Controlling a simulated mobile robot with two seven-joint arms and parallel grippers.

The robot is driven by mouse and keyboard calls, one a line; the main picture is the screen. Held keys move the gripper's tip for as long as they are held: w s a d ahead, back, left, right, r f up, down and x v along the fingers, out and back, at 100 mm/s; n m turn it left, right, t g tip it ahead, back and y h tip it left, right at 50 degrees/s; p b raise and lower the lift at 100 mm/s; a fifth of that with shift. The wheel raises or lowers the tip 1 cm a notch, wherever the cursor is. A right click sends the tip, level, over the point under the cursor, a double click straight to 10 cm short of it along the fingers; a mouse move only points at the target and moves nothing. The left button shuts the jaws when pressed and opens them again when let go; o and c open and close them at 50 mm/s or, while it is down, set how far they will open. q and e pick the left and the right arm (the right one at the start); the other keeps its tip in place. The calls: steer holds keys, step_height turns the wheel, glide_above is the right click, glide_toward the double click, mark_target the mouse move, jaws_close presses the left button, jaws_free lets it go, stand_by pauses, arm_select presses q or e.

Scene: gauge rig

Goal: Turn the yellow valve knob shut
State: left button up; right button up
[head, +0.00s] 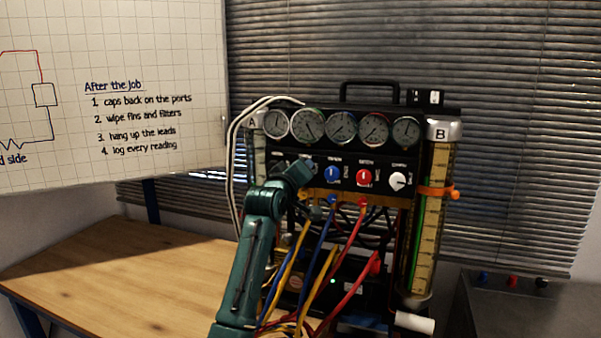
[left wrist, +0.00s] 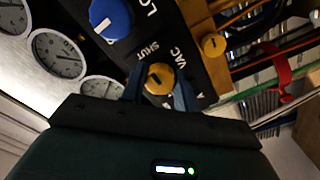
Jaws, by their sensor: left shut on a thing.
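The yellow valve knob (left wrist: 159,77) shows in the left wrist view between the two fingers of my left gripper (left wrist: 160,88), which is shut on it. The words SHUT and VAC are printed on the black panel around the knob. A dark mark shows on the knob's face, but I cannot tell exactly where it points. In the head view my left gripper (head: 305,168) is at the left part of the knob row and hides the yellow knob. My right gripper is in neither view.
A blue knob (head: 331,174), a red knob (head: 364,177) and a white knob (head: 398,181) sit to the right on the gauge rig. Several gauges (head: 342,127) are above. Coloured hoses (head: 352,245) hang below. The wooden bench (head: 130,275) is clear at left.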

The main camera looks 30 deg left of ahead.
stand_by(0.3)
arm_select(q)
steer(key=o, duration=1)
steer(key=shift+c, duration=0.2)
steer(key=b+v, duration=0.2)
steer(key=v, duration=1.1)
steer(key=shift+b, duration=0.4)
steer(key=shift+s+f, duration=0.1)
